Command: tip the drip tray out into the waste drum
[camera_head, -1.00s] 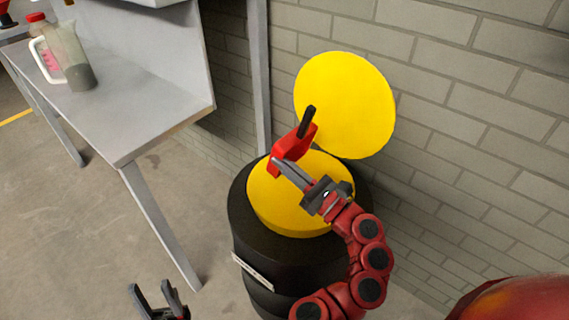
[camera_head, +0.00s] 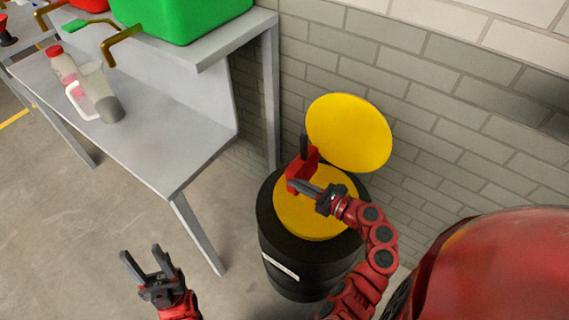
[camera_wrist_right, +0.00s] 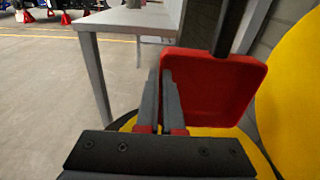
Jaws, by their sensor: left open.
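The drip tray (camera_head: 302,167) is a small red square tray with a black handle. It is tipped up on its side above the waste drum, and it also shows in the right wrist view (camera_wrist_right: 215,92). My right gripper (camera_head: 298,186) is shut on the tray's edge; its fingers show in the wrist view (camera_wrist_right: 164,85). The waste drum (camera_head: 290,240) is black with a yellow funnel top (camera_head: 318,212) and a raised yellow lid (camera_head: 350,133) behind. Any liquid cannot be made out. My left gripper (camera_head: 140,252) is open and empty, left of the drum.
A grey bench (camera_head: 150,140) stands at the left with a jug (camera_head: 100,92) and a red-capped bottle (camera_head: 62,65). A green bin (camera_head: 185,15) sits on its shelf. A brick wall (camera_head: 460,120) is close behind the drum. Open floor lies at lower left.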

